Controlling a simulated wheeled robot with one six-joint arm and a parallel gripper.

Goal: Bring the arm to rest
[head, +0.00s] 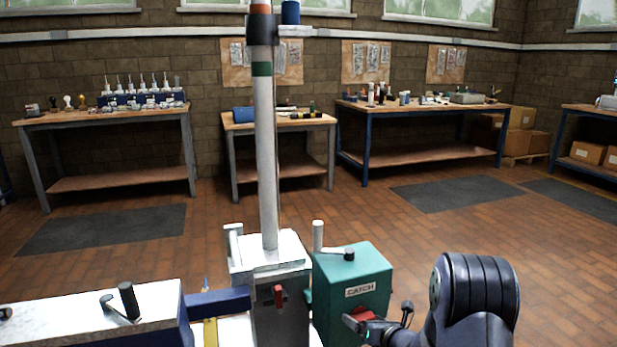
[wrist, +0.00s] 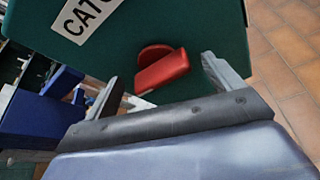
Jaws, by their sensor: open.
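My gripper (head: 380,316) is at the lower right of the head view, in front of the green box marked CATCH (head: 352,283). In the wrist view its two fingers (wrist: 160,82) stand apart. A red lever (wrist: 165,72) on the green box face (wrist: 205,25) shows between them, with a visible gap to the right finger. The red lever also shows beside the fingers in the head view (head: 363,316). I cannot tell whether a finger touches it. My dark arm (head: 475,300) reaches in from the lower right.
A pale mast (head: 266,160) stands upright in a grey block (head: 281,310) left of the green box. A white-topped unit (head: 80,315) with a dark handle lies at lower left. Workbenches (head: 420,110) line the back wall. The brick floor (head: 560,270) at right is clear.

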